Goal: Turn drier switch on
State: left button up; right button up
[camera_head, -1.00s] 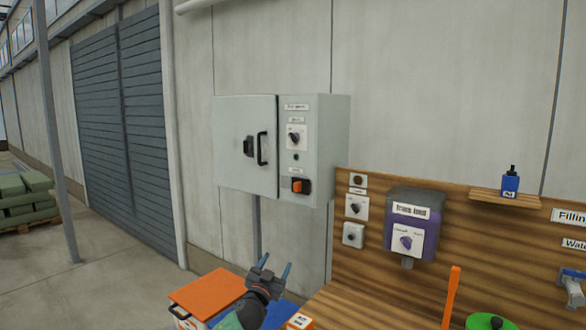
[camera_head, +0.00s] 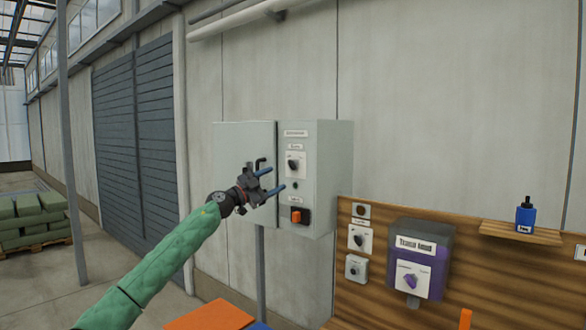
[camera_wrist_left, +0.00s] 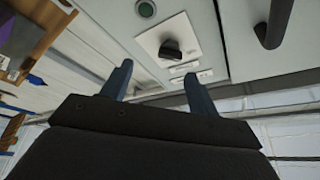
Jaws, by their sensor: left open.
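A grey wall cabinet (camera_head: 335,180) has a door on its left and a control strip on its right. The strip carries a black rotary knob (camera_head: 293,165) on a white plate, a small green round light or button (camera_head: 295,185) below it, and an orange switch (camera_head: 297,216) at the bottom. The labels are too blurred to read. My left gripper (camera_head: 275,178) is open and empty in front of the door's black handle, just left of the strip. In the left wrist view the knob (camera_wrist_left: 170,50) shows beyond the open fingers (camera_wrist_left: 158,82), with the green round part (camera_wrist_left: 146,9) beside it. My right gripper is not in view.
A wooden panel (camera_head: 385,290) at lower right holds a purple-and-grey box (camera_head: 420,260), a rotary switch (camera_head: 360,239) and a small grey switch (camera_head: 355,268). A blue bottle (camera_head: 525,215) stands on a shelf. An orange lid (camera_head: 210,316) lies below.

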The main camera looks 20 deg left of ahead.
aim_at(290, 166)
pick_arm(q)
jog(key=w+d+r+p, duration=0.1)
jog(key=w+r+p, duration=0.1)
jog(key=w, duration=0.1)
jog(key=w+d+r, duration=0.1)
jog(key=w, duration=0.1)
jog(key=shift+w+d+r+p, duration=0.1)
jog(key=shift+d+r+p, duration=0.25)
jog(key=shift+p, duration=0.05)
jog(key=shift+w+d, duration=0.4)
jog(key=shift+w, duration=0.15)
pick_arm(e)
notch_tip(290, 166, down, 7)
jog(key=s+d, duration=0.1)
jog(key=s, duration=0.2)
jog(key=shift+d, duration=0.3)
pick_arm(q)
jog(key=shift+r, duration=0.1)
jog(key=c, duration=1)
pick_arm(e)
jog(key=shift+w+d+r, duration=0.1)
